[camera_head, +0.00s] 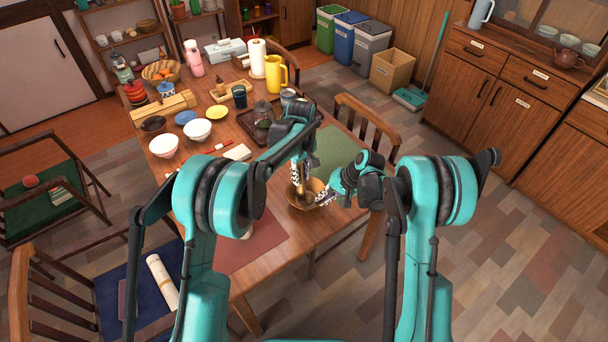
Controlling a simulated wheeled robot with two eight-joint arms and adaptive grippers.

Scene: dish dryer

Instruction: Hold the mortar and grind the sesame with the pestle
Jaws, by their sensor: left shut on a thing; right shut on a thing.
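The mortar (293,198) is a brown bowl near the table's front right, partly covered by my grippers. My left gripper (298,182) reaches down from above and is shut on the pestle (304,172), a pale tan stick that stands roughly upright over the bowl. Its lower end is in or just above the mortar; I cannot tell whether it touches the bottom. My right gripper (325,197) comes in from the right and is shut on the mortar at its right rim. The sesame cannot be made out inside the bowl.
The wooden table (270,268) holds a green mat (335,150), a red mat (250,245), a dark tray (255,130), white bowls (164,146), a yellow pitcher (275,74) and a paper towel roll (257,58). A chair (366,122) stands at the table's right edge.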

